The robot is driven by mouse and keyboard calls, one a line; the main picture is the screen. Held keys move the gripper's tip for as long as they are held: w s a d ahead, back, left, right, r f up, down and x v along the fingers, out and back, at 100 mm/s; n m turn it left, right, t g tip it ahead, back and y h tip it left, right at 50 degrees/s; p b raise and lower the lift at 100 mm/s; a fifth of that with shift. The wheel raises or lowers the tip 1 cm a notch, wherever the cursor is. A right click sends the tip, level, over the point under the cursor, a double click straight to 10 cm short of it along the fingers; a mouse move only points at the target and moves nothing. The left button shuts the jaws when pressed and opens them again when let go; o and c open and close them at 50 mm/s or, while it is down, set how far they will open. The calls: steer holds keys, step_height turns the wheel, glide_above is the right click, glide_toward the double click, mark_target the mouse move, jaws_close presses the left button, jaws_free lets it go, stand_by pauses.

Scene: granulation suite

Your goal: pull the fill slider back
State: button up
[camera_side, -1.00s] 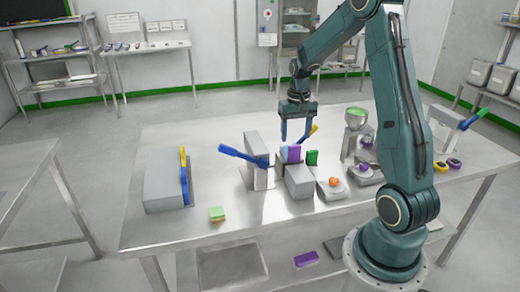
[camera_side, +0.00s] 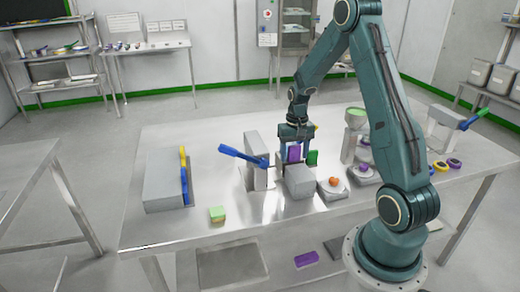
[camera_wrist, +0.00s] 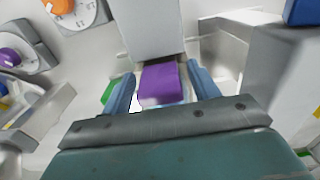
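A purple block (camera_side: 294,153), which looks like the handle of the fill slider, stands behind the grey box (camera_side: 299,181). In the wrist view the purple block (camera_wrist: 160,82) sits against the end of the grey box (camera_wrist: 150,28). My gripper (camera_side: 295,158) is lowered over it, pointing down. In the wrist view my gripper's blue fingers (camera_wrist: 162,88) are on either side of the block, with a narrow gap at each side. The gripper is open and around the block, not visibly pressing on it. The block's lower part is hidden.
A grey post (camera_side: 257,165) with a blue lever (camera_side: 243,157) stands close to the left. A green piece (camera_side: 313,158) is just right of the gripper. An orange-knobbed dial (camera_side: 334,187) and a hopper (camera_side: 355,118) stand further right.

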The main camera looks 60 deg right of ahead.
mark_target(305, 180)
jaws_close()
steer(key=shift+s+a, duration=3.55)
steer(key=shift+o, duration=0.6)
jaws_free()
steer(key=shift+r, duration=0.1)
step_height(305, 180, up, 14)
